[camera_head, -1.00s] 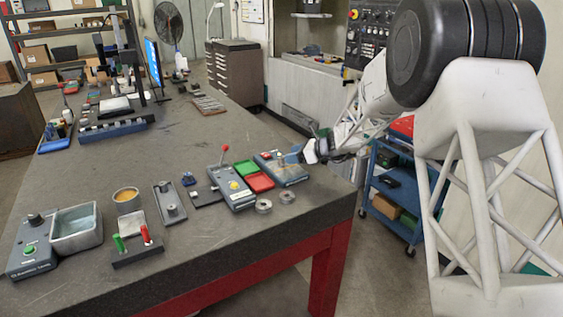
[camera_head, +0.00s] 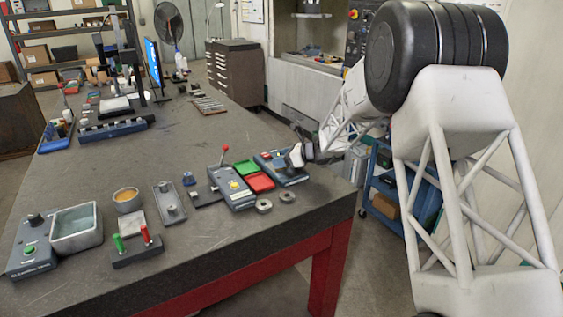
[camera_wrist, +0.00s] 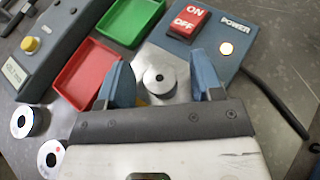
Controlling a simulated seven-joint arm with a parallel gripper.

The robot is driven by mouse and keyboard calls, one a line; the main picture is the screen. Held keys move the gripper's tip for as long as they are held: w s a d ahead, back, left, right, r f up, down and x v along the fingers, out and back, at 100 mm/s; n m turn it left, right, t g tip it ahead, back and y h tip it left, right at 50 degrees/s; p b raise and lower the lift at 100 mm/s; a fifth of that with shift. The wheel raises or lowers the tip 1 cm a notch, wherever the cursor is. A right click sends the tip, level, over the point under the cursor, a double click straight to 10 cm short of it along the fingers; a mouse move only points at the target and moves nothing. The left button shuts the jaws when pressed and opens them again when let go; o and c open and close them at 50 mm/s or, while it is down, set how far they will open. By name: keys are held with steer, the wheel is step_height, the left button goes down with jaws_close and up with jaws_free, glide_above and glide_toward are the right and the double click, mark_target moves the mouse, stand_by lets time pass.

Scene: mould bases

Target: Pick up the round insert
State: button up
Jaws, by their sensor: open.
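A small round metal piece (camera_wrist: 160,81) with a centre hole, which looks like the round insert, stands on the grey plate of a blue power unit (camera_wrist: 236,20). My gripper (camera_wrist: 163,78) is open, with one blue finger on each side of this piece in the wrist view. I cannot tell whether the fingers touch it or how far above it they are. In the head view my gripper (camera_head: 295,157) is over the blue unit (camera_head: 275,165) and hides the piece. Two similar metal rings (camera_wrist: 27,121) (camera_wrist: 51,154) lie on the table to the left.
A red tray (camera_wrist: 88,73) and a green tray (camera_wrist: 130,17) are beside the power unit. A control box with a yellow button (camera_wrist: 30,44) is further left. A black cable (camera_wrist: 275,103) runs off the unit's right side. The table's front edge (camera_head: 290,235) is close.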

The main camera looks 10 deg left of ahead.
stand_by(0.4)
jaws_close()
steer(key=shift+r, duration=0.1)
steer(key=shift+r, duration=0.75)
step_height(320, 180, up, 2)
steer(key=shift+r, duration=0.1)
steer(key=s+d, duration=0.2)
steer(key=s, duration=0.2)
steer(key=s+d, duration=0.2)
steer(key=s, duration=0.3)
steer(key=s+d+r, duration=0.1)
steer(key=s+d, duration=0.1)
steer(key=s, duration=0.3)
steer(key=shift+s+d, duration=0.25)
steer(key=shift+d, duration=0.15)
steer(key=shift+r, duration=0.1)
